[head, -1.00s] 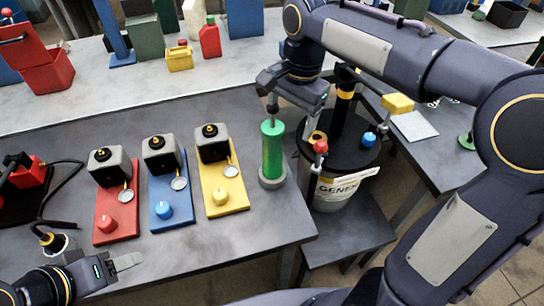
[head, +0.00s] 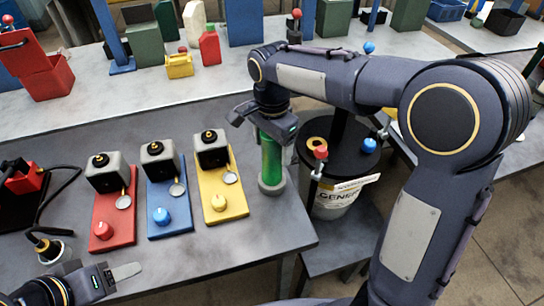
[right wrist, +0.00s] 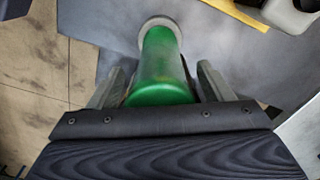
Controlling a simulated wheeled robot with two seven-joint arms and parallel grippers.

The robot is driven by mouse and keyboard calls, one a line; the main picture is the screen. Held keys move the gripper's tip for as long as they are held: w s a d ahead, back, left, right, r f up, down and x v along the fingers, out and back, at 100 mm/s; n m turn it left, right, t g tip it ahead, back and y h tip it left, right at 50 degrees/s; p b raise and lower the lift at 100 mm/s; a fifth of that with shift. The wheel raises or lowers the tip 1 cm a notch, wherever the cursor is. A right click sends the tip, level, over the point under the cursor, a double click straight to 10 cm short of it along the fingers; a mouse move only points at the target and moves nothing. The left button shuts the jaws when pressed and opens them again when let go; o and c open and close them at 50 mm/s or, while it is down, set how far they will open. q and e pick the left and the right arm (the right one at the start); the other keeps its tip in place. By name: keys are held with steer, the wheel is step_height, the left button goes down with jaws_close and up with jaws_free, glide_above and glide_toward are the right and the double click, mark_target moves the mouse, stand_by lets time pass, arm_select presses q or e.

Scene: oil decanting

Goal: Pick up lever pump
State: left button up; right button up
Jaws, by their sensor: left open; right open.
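A green upright cylinder (head: 270,160) with a grey round foot (head: 272,187) stands on the grey table. My right gripper (head: 265,125) is at its top, pointing down. In the right wrist view the green cylinder (right wrist: 160,70) lies between the two fingers, with gaps at both sides, so the gripper (right wrist: 158,88) is open around it. A black drum lid (head: 335,160) beside it carries a dark upright column (head: 342,125) and red (head: 320,152) and blue (head: 369,145) knobs. I cannot tell which is the lever pump. My left gripper (head: 118,275) is open and empty at the front left.
Red (head: 112,210), blue (head: 168,205) and yellow (head: 222,195) plates with grey boxes stand left of the cylinder. A cable and red tool (head: 22,178) are at far left. A white-labelled drum (head: 340,195) stands right of the table edge. The table's front middle is clear.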

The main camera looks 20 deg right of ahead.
steer(key=shift+c, duration=0.2)
steer(key=shift+r, duration=0.1)
steer(key=c, duration=1.4)
steer(key=shift+o, duration=0.2)
